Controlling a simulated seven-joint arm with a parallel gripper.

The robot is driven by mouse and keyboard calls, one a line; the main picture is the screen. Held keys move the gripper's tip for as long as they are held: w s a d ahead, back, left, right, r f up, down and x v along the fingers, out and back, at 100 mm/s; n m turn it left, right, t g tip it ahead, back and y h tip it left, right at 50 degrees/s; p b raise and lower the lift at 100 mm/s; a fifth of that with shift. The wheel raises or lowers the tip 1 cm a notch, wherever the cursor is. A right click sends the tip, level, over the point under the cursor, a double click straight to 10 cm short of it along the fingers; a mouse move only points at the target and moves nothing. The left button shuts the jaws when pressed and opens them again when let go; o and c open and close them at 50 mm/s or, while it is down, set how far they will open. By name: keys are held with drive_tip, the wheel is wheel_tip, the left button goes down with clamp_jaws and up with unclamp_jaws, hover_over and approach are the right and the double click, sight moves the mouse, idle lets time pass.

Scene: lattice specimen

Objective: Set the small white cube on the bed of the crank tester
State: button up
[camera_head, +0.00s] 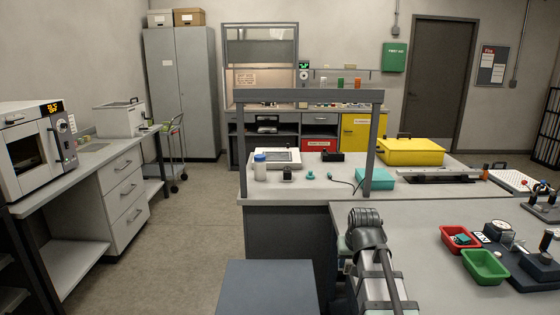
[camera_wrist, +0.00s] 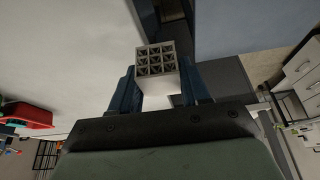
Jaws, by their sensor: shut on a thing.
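My gripper (camera_wrist: 160,75) shows in the wrist view, with its two blue fingers shut on the small white cube (camera_wrist: 156,62). The cube's visible end is an open lattice of square cells with diagonal struts. The cube is held clear of the pale bench top. In the head view my arm is at the lower middle, and I cannot make out the fingers or the cube there. A dark-based device (camera_head: 538,273), cut off by the right edge of the head view, may be the crank tester. Its bed cannot be told clearly.
A red tray (camera_head: 459,238) and a green tray (camera_head: 486,266) stand left of that device; a red tray (camera_wrist: 27,111) also shows in the wrist view. Another small device (camera_head: 545,208) stands behind. The near bench (camera_head: 425,285) is clear between my arm and the trays.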

drive_tip(key=s+a+f, duration=0.2)
drive_tip(key=a+f, duration=0.1)
drive_tip(key=f, duration=0.5)
drive_tip(key=shift+a+n, duration=0.3)
drive_tip(key=shift+a, duration=0.05)
